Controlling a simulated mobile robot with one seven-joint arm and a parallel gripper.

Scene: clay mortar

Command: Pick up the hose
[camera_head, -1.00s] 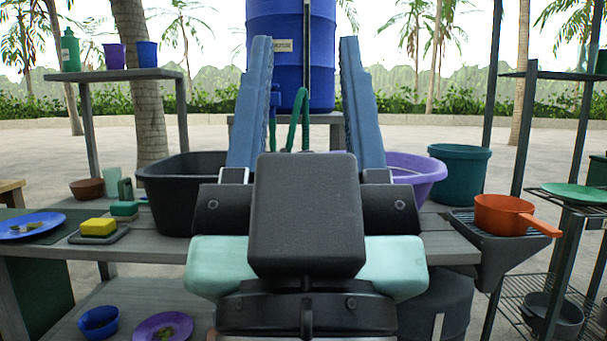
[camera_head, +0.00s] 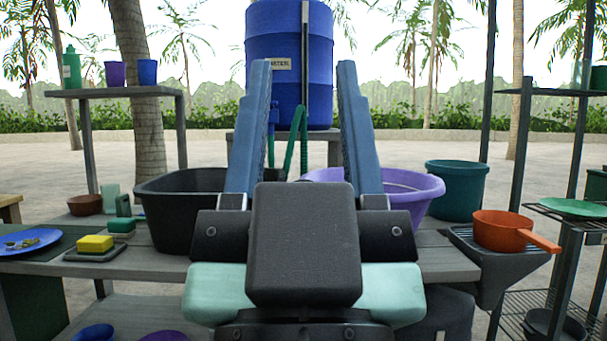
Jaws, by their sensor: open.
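A green hose (camera_head: 291,141) hangs down from the front of the blue water barrel (camera_head: 288,95), between my gripper's fingers in the picture. Its upper bend shows near the barrel's bottom edge, and its lower end is hidden or lost behind the fingers and basins. My gripper (camera_head: 304,72) is open and empty, its two blue fingers pointing up and away, wide apart. The hose appears beyond the fingers, and I cannot tell how far.
A black basin (camera_head: 170,212) and a purple basin (camera_head: 425,190) stand on the grey table behind my gripper. An orange pan (camera_head: 503,230) sits on the right. A yellow sponge (camera_head: 96,243) and blue plate (camera_head: 30,240) lie left. A teal bucket (camera_head: 458,190) stands behind.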

